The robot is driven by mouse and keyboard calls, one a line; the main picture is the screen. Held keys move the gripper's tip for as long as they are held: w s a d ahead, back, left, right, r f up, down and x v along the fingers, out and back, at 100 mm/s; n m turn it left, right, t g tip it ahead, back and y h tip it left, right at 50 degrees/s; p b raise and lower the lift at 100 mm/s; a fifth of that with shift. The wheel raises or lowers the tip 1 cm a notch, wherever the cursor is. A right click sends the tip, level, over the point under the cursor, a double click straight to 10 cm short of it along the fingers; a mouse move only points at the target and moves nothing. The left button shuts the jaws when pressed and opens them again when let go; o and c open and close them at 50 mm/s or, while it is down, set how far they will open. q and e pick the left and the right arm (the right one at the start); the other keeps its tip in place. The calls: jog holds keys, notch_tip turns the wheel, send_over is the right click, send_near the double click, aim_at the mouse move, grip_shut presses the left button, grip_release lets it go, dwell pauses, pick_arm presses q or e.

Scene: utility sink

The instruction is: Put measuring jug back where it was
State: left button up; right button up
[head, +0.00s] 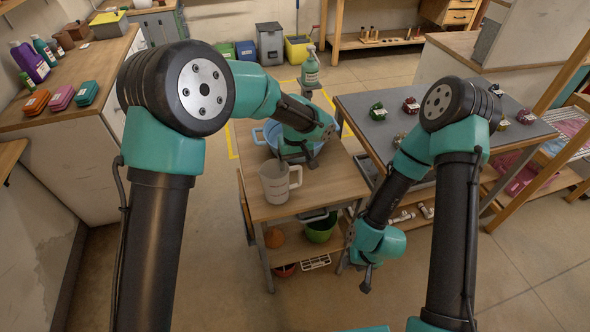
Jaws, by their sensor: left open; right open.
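The measuring jug (273,186) is a pale grey, see-through vessel with a handle on its right side. It stands upright on the wooden top of the small bench (318,195), near its left edge. My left gripper (300,160) is open above the bench, just behind and to the right of the jug, and appears apart from it. My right gripper (366,284) is open and empty, low in front of the bench's right side, well away from the jug. Its fingers are small and partly hidden by the wrist.
A blue basin (258,136) sits behind the jug, partly hidden by my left arm. A green bucket (320,230) is on the shelf below. A grey-topped table (372,127) with small dark items stands right. The bench top right of the jug is clear.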

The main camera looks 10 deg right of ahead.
pick_arm(q)
notch_tip(320, 180, up, 7)
jog(key=shift+r, duration=0.15)
dwell(0.7)
